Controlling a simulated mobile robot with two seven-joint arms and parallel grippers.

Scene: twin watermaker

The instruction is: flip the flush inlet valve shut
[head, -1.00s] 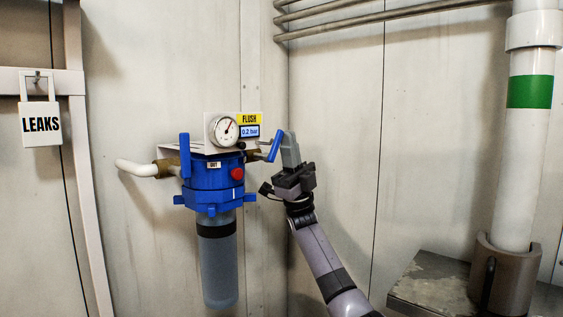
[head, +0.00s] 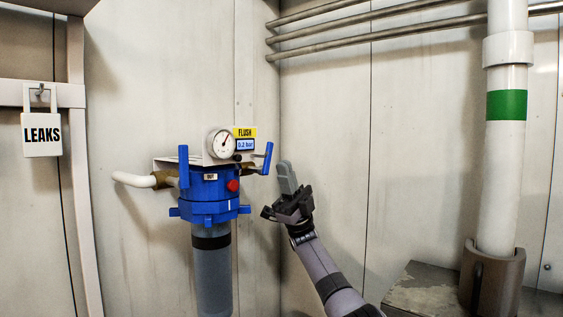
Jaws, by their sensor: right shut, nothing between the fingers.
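A blue filter housing (head: 207,190) hangs on the wall with a grey canister below it. The right blue lever (head: 268,158), by the FLUSH label (head: 244,132), stands nearly upright, with a slight lean to the right at its top. A second blue lever (head: 184,166) stands upright on the left, by the white pipe. The frames do not name which lever is the inlet valve. My right gripper (head: 286,176) is shut and empty, its fingers pointing up. It is just right of and below the right lever, with a small gap between. My left gripper is out of view.
A round gauge (head: 221,143) and a 0.2 bar display (head: 245,145) sit above the housing. A red button (head: 233,185) is on its front. The wall right of my gripper is clear up to a white pipe with a green band (head: 507,105).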

